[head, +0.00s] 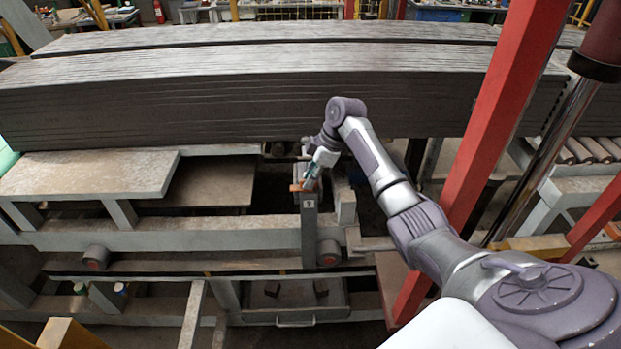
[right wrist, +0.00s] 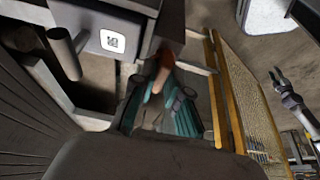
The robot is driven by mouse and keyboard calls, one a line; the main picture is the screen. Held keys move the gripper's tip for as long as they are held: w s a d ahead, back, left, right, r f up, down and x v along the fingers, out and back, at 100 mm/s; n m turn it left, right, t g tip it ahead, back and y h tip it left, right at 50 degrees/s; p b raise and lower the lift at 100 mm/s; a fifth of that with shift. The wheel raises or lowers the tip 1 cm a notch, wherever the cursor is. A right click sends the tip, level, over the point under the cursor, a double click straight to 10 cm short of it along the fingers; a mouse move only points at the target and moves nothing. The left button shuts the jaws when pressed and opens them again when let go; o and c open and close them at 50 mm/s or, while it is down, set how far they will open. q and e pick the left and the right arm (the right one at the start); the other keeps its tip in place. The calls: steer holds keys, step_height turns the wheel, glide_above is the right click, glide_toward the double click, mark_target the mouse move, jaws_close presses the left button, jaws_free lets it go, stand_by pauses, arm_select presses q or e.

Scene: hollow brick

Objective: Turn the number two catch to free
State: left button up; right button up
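The number two catch is a grey upright bar (head: 309,228) with a small "2" label and an orange-brown handle (head: 307,186) at its top, in the middle of the head view. My right gripper (head: 312,176) is at that handle. In the right wrist view the handle (right wrist: 161,72) runs between the two teal-padded fingers (right wrist: 158,98). The fingers look spread around it; contact is not clear.
A long stack of grey boards (head: 250,95) lies just behind the catch. A red post (head: 490,130) stands to the right, near my right arm. A pale bench top (head: 90,175) is at left. A tray (head: 290,300) sits below the catch.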

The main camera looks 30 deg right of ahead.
steer(key=o, duration=0.4)
steer(key=shift+c, duration=0.2)
steer(key=v, duration=0.7)
steer(key=shift+r, duration=0.3)
steer(key=shift+f, duration=0.1)
